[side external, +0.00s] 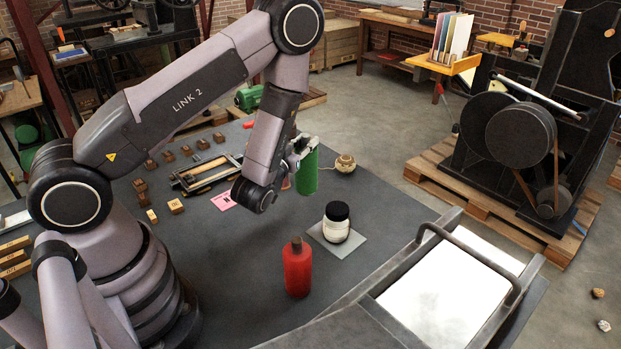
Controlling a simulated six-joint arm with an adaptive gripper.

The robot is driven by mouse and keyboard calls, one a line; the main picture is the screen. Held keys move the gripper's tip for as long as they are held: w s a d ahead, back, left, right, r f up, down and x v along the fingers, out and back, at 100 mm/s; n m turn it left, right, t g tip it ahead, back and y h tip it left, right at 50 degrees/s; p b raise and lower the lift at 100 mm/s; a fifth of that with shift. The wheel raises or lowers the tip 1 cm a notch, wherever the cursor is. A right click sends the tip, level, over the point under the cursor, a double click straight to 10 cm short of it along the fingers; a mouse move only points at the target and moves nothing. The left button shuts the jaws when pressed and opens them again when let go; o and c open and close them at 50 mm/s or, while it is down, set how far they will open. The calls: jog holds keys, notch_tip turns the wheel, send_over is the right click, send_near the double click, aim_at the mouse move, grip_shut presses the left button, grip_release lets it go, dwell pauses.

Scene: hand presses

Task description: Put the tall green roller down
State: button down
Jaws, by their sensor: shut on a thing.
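The tall green roller (309,174) is upright beside the lower end of my arm. My gripper (303,147) is shut on it near its top, partly hidden behind my wrist. I cannot tell whether the roller's lower end touches the dark grey table (240,265). A small reddish thing just left of the roller is mostly hidden by my arm.
A white jar with a black lid (336,222) stands on a grey square in front of the roller. A red bottle (297,268) stands nearer, and a ball of twine (345,163) lies to the right. A metal-framed press bed (440,290) fills the front right.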

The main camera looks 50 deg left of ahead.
jog(key=s+a+f+n+g+y, duration=0.1)
jog(key=s+a+n+g+y, duration=0.3)
jog(key=s+n+g+y, duration=0.55)
notch_tip(320, 180, down, 8)
jog(key=s+m+t+h, duration=0.1)
jog(key=m+t, duration=0.1)
jog(key=shift+s+a+r, duration=0.2)
jog(key=shift+r, duration=0.05)
jog(key=shift+f+t, duration=0.1)
jog(key=shift+t, duration=0.15)
jog(key=c, duration=1)
grip_release()
